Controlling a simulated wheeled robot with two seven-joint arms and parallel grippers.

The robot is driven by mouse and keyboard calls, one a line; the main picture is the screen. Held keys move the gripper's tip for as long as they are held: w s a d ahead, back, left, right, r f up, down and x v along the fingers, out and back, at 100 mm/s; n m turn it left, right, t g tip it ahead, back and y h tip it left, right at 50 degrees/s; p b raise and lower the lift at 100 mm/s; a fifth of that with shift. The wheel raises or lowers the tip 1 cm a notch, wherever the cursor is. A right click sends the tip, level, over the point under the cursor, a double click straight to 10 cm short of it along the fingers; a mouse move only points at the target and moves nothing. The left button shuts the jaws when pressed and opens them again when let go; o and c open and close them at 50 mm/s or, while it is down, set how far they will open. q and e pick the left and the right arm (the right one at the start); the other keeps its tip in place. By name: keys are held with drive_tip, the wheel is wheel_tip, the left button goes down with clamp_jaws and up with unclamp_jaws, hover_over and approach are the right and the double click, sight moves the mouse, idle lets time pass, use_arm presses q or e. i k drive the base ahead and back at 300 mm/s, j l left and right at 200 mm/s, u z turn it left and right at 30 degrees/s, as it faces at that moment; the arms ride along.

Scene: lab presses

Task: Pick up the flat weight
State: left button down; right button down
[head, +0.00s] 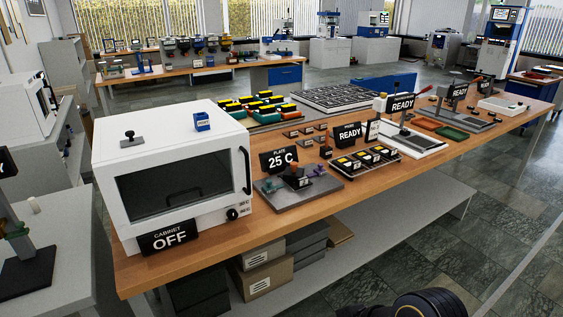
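A small dark flat plate with an upright knob (131,140) lies on the top of the white cabinet, near its left front; it looks like the flat weight. A dark block with a knob (298,178) sits on the grey plate (272,194) beside the "25 C" sign, with small green and purple pieces near it. I cannot tell for sure which of the two is the weight. Neither gripper shows in the head view. A black rounded part at the bottom edge seems to be my own arm.
The white cabinet (180,120) with its door shut and an "OFF" sign (168,237) stands at the bench's left end. A blue block (202,121) is on its top. The wooden bench (220,255) carries several trays, signs and presses to the right. The floor at right is clear.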

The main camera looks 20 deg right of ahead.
sight(291, 174)
drive_tip(key=i+l+u, duration=0.1)
drive_tip(key=l, duration=0.25)
drive_tip(key=i+l+u, duration=0.1)
drive_tip(key=i+l, duration=0.2)
drive_tip(key=i+l+u, duration=0.15)
drive_tip(key=l, duration=0.25)
drive_tip(key=i+l+u, duration=0.1)
drive_tip(key=i+l, duration=0.15)
drive_tip(key=i+l+u, duration=0.1)
drive_tip(key=l, duration=0.4)
drive_tip(key=i+l+u, duration=0.1)
drive_tip(key=l, duration=0.3)
drive_tip(key=i, duration=0.1)
